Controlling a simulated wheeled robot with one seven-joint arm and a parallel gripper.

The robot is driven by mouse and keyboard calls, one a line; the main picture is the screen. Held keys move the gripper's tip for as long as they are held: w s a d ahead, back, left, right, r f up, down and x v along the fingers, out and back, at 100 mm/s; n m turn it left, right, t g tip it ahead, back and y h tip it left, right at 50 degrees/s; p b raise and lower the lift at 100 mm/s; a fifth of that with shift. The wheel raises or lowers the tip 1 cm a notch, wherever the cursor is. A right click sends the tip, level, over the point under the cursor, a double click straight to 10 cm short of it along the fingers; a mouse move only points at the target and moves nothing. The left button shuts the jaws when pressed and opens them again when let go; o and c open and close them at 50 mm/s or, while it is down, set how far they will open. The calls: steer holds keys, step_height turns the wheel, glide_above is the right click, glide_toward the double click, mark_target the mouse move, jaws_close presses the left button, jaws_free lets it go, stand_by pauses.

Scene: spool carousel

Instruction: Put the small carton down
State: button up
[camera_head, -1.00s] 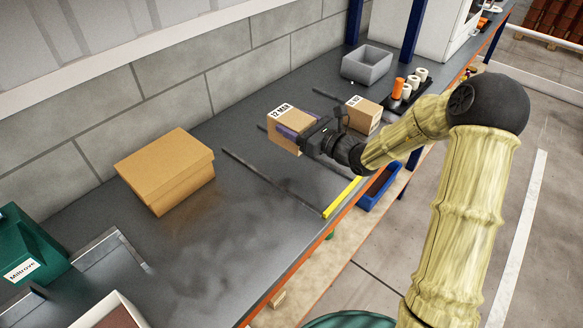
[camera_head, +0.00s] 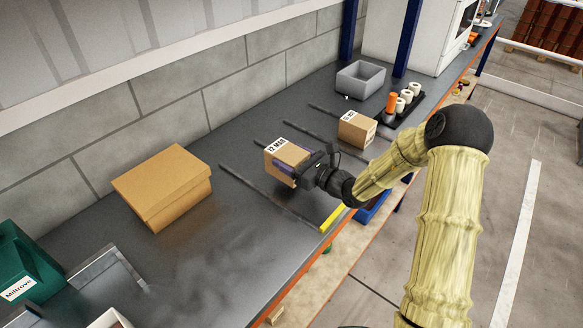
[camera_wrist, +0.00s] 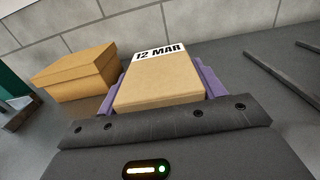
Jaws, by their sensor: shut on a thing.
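The small carton (camera_head: 284,158) is a brown box with a white "12 MAR" label on its top edge. My gripper (camera_head: 296,166) is shut on it, with purple finger pads on both sides. In the wrist view the carton (camera_wrist: 160,90) sits squarely between the purple pads of my gripper (camera_wrist: 160,88). The carton is over the grey bench (camera_head: 225,235), between two dark strips. I cannot tell whether its underside touches the bench.
A second small labelled carton (camera_head: 356,129) stands to the right, past a dark strip (camera_head: 290,141). A larger brown box (camera_head: 162,187) is at left. A grey bin (camera_head: 361,77) and a black tray with spools (camera_head: 403,105) are farther back. A yellow strip (camera_head: 332,217) marks the bench's front edge.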

steer(key=shift+w+d+f, duration=0.1)
steer(key=shift+f, duration=1.75)
steer(key=shift+a, duration=0.25)
steer(key=shift+s+f, duration=0.15)
steer(key=shift+s, duration=0.05)
steer(key=o, duration=1.3)
steer(key=shift+d, duration=0.1)
